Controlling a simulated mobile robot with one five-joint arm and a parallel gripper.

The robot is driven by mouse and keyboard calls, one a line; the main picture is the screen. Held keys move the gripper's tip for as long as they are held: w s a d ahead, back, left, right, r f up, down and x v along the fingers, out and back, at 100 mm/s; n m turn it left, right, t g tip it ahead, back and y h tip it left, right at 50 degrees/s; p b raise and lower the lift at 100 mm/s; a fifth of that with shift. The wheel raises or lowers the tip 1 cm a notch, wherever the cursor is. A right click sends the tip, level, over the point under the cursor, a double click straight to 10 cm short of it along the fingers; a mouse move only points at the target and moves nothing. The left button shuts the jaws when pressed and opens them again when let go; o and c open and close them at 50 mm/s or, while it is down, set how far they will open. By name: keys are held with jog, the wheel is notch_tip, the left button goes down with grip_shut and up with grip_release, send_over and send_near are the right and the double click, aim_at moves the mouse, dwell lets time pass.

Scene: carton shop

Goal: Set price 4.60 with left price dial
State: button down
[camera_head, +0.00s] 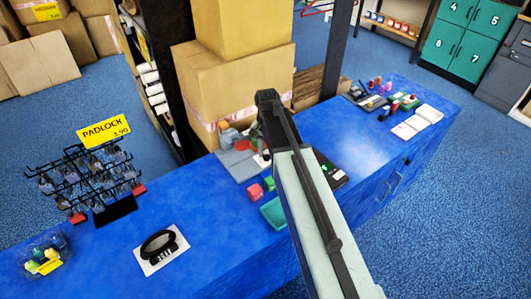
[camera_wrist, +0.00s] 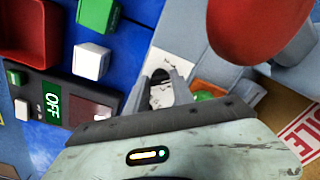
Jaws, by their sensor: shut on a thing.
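My gripper (camera_wrist: 163,78) reaches over the blue counter. In the wrist view its fingers are closed around a small dark part in front of a pale, printed surface. What this part is, and whether it is a price dial, I cannot tell. No price reading of 4.60 is legible. In the head view my gripper (camera_head: 268,98) is above the counter's middle, by a grey device (camera_head: 236,160). My arm hides part of the area there. A large red rounded thing (camera_wrist: 262,28) is close to the camera at the upper right.
A dark panel with an OFF display (camera_wrist: 53,107) and a white block (camera_wrist: 92,61) lie left of my gripper. Cartons (camera_head: 232,80) are stacked behind the counter (camera_head: 205,205). A padlock rack (camera_head: 88,180) and a black oval item (camera_head: 158,244) stand at left.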

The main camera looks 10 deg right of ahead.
aim_at(267, 155)
jog(key=shift+m, duration=0.6)
jog(key=c, duration=1.1)
grip_release()
jog(key=shift+d, duration=0.1)
notch_tip(267, 155, up, 8)
jog(key=p, duration=0.8)
jog(key=shift+f, duration=0.1)
